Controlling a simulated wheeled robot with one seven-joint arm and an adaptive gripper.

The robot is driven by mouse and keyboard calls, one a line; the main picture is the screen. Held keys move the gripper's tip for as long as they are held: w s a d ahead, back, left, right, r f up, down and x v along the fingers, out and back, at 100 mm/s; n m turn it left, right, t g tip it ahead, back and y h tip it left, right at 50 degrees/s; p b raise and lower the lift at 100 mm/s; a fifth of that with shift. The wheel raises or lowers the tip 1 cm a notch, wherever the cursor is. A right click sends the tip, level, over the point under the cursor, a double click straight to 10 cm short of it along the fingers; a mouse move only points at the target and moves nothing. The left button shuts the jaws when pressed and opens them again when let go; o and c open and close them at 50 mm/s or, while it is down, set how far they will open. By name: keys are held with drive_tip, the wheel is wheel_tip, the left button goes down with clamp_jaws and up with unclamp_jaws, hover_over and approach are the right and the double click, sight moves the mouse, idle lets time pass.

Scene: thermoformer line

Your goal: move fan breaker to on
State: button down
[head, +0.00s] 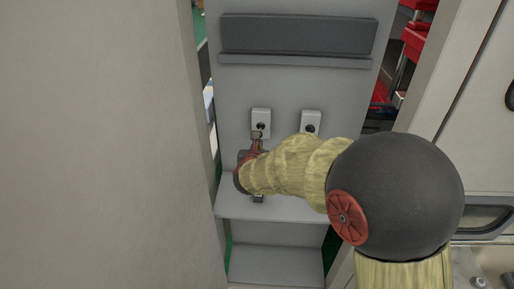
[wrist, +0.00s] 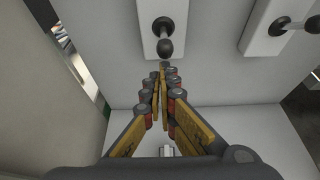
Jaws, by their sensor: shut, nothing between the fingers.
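Two white breaker plates with dark ball-ended levers are on the grey panel. The left breaker (head: 261,117) also shows in the wrist view (wrist: 151,37); its lever (wrist: 165,46) sticks out toward the camera. The right breaker (head: 311,118) also shows in the wrist view (wrist: 262,27), with its lever pointing out to the right. No label shows which is the fan breaker. My gripper (wrist: 164,72) is shut and empty, its fingertips just below the left lever's ball. I cannot tell whether they touch. In the head view my gripper (head: 257,138) is at the left breaker's lower edge.
A grey shelf (head: 280,208) juts out below the breakers. A dark bar (head: 297,36) and a ledge run across the panel above. A large beige wall (head: 100,150) stands close on the left. Red shelving (head: 415,42) shows behind at the right.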

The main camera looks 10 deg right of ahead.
wheel_tip(320, 180, up, 3)
drive_tip(key=g+y+p, duration=0.1)
drive_tip(key=g+p, duration=0.2)
drive_tip(key=p, duration=1)
drive_tip(key=shift+s+r+p, duration=0.1)
drive_tip(key=shift+s+p, duration=0.05)
drive_tip(key=shift+p, duration=0.2)
drive_tip(key=shift+r+p, duration=0.1)
drive_tip(key=shift+p, duration=0.4)
drive_tip(key=p, duration=0.3)
drive_tip(key=shift+r+g, duration=0.25)
drive_tip(key=shift+g, duration=0.15)
drive_tip(key=shift+r, duration=0.35)
drive_tip(key=shift+r+p, duration=0.1)
drive_tip(key=shift+p, duration=0.2)
